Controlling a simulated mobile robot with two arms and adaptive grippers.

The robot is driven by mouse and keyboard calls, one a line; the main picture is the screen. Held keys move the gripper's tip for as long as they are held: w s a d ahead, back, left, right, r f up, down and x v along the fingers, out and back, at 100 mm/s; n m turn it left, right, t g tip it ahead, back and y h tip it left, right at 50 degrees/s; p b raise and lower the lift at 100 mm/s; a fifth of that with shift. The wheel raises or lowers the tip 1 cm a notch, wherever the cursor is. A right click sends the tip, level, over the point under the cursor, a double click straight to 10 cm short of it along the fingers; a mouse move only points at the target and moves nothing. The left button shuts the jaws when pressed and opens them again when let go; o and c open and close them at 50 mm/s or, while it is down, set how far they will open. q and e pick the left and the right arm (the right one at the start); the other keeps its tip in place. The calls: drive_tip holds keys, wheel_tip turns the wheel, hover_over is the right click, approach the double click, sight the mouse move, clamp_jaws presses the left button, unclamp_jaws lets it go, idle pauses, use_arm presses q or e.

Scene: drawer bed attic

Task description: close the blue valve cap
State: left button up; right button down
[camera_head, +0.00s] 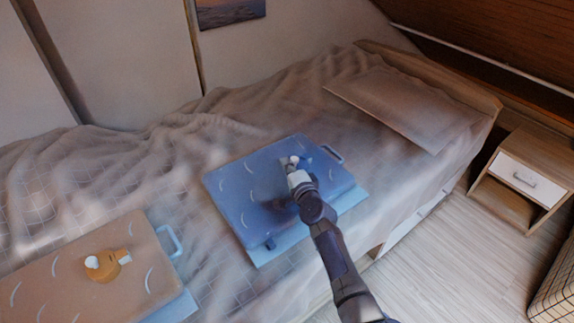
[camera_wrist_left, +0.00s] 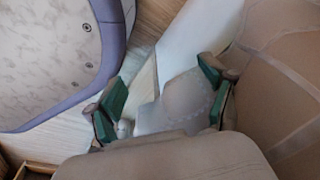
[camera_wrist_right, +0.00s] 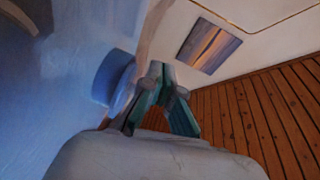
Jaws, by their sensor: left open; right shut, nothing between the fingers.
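The blue board (camera_head: 235,195) lies on the bed, with white curved marks and a handle at its far right side. My right gripper (camera_head: 290,162) is over its upper right part and largely covers the valve there. In the right wrist view the round blue valve cap (camera_wrist_right: 113,80) stands out from the blue surface, just left of the fingertips. My right gripper (camera_wrist_right: 156,75) is shut and empty there; whether it touches the cap I cannot tell. My left gripper (camera_wrist_left: 162,85) is open and empty in its own wrist view, and outside the head view.
An orange-brown board (camera_head: 60,285) with an orange valve (camera_head: 103,265) lies at the lower left on the rumpled bed cover (camera_head: 200,250). A flat pillow (camera_head: 405,100) is at the head end.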

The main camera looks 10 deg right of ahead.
use_arm(q)
drive_tip(key=shift+s+d, duration=0.1)
drive_tip(key=shift+d, duration=0.25)
idle(0.4)
drive_tip(key=shift+a, duration=0.25)
